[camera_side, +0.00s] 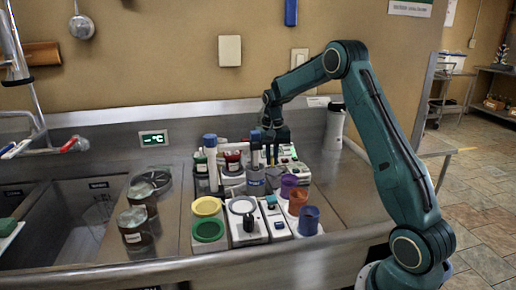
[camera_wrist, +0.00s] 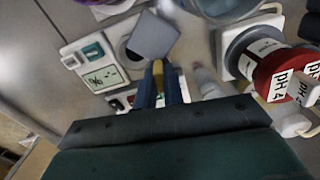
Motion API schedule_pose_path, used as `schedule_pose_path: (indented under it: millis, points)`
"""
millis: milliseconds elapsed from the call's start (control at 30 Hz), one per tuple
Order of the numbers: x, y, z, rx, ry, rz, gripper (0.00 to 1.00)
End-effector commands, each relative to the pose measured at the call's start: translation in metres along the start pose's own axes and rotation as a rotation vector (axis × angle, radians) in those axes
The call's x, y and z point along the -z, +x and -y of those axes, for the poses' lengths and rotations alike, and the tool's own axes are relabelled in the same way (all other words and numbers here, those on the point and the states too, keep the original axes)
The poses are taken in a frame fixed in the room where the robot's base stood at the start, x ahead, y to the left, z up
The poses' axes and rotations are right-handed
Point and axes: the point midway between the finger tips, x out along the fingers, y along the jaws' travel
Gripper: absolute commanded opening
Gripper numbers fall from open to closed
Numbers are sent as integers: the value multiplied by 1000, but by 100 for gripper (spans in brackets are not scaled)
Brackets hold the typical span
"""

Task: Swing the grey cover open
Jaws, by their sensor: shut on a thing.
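The grey cover (camera_wrist: 154,36) is a square, tilted flap on a white unit (camera_wrist: 112,86) in the wrist view. A round opening shows beside its lower left edge. My gripper (camera_wrist: 159,84) has its two blue fingers close together on a narrow tan tab (camera_wrist: 157,68) at the cover's near edge. Whether the tab is joined to the cover is hard to tell. In the side view my gripper (camera_side: 272,155) points down among the items at the back of the worktop. The cover is not clearly visible there.
A red-lidded pH jar (camera_wrist: 285,72) stands right of my gripper in the wrist view. In the side view, yellow (camera_side: 206,207), green (camera_side: 208,230), purple (camera_side: 289,185), orange (camera_side: 298,200) and blue (camera_side: 309,220) containers stand in front. The sink (camera_side: 75,225) lies left.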

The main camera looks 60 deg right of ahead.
Motion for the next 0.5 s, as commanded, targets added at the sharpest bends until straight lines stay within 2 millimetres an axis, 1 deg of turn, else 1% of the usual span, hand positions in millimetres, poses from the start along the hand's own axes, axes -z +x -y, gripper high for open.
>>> schedule_pose_path:
  millis: [167, 500]
  points:
    - [1, -2, 0, 1, 31, -3, 0]
    - [1, -2, 0, 2, 34, -4, 0]
